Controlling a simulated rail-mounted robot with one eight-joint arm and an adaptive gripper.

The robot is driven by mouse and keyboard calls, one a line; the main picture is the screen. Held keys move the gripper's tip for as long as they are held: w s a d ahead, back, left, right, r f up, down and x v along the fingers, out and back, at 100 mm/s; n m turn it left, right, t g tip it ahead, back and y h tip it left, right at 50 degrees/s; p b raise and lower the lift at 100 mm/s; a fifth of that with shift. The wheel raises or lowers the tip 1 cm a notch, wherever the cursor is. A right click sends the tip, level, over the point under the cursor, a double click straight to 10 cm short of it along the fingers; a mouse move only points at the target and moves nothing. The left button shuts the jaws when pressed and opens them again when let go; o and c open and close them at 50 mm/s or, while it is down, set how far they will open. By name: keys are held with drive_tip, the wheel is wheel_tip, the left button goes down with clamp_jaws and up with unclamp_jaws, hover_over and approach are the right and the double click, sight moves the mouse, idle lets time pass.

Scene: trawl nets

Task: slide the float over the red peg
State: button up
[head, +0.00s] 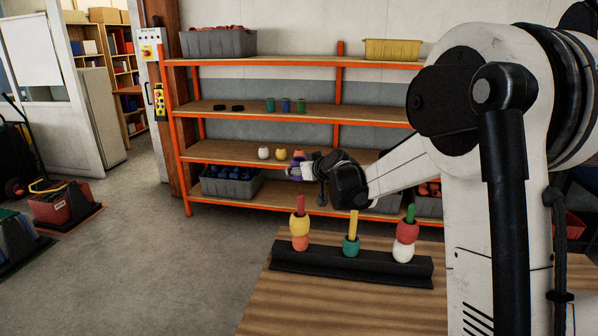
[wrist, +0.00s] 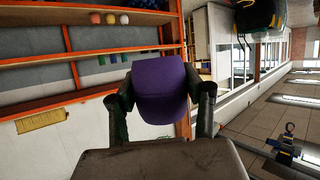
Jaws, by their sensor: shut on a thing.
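My gripper (head: 308,172) is shut on a purple float (wrist: 162,88), which sits between the two fingers in the wrist view. In the head view only a bit of the purple float (head: 294,172) shows, above and slightly left of the red peg and apart from it. The red peg (head: 301,203) stands upright at the left of a dark rack (head: 320,265). It carries a yellow float above an orange float (head: 300,242), and its top is bare. The held float's hole cannot be made out.
On the same rack, a yellow peg (head: 353,222) carries a teal float, and a green peg (head: 411,212) carries a red float above a white one. The rack stands on a wooden table (head: 340,310). Behind is an orange-framed shelf (head: 240,150) with more floats, spools and bins.

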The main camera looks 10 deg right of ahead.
sight(303, 198)
drive_tip(key=shift+s+d+f, duration=0.1)
drive_tip(key=shift+d+f, duration=0.15)
drive_tip(key=shift+f, duration=0.05)
drive_tip(key=shift+f+b, duration=1.2)
drive_tip(key=shift+f, duration=1)
drive_tip(key=shift+f+b, duration=2.1)
drive_tip(key=shift+f, duration=0.65)
drive_tip(key=o, duration=1.3)
drive_tip(key=v, duration=1.2)
drive_tip(key=shift+f, duration=0.1)
